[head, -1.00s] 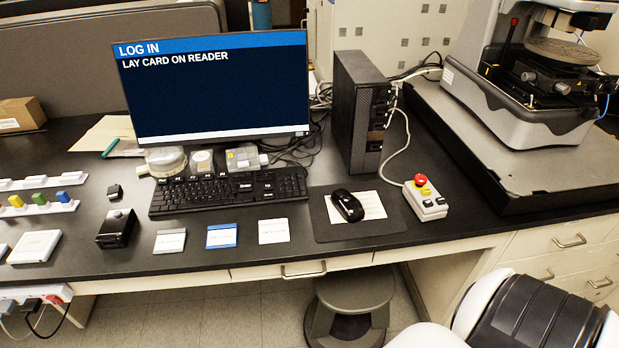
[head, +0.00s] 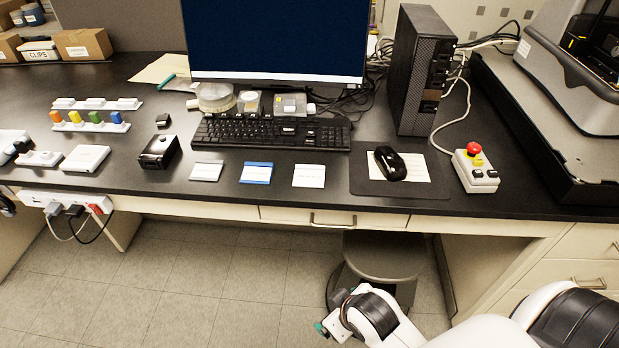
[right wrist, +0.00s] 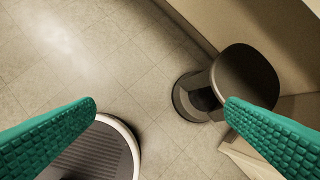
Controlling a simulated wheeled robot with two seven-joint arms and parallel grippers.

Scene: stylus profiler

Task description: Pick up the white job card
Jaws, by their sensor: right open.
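The white job card (head: 309,176) lies flat on the black bench near its front edge, the rightmost of three cards in a row. Beside it to the left are a blue-edged card (head: 256,173) and a grey-edged card (head: 206,171). My right gripper (head: 321,328) is below and in front of the bench edge in the head view, well apart from the card. In the right wrist view its two green fingers (right wrist: 161,105) are spread with nothing between them, over the floor. My left gripper is not in view.
A keyboard (head: 270,133) lies behind the cards and a mouse pad (head: 365,183) with a mouse is to their right. A small black box (head: 158,152) stands left. A stool (head: 383,258) stands below the bench, beside my right arm; it also shows in the wrist view (right wrist: 245,75).

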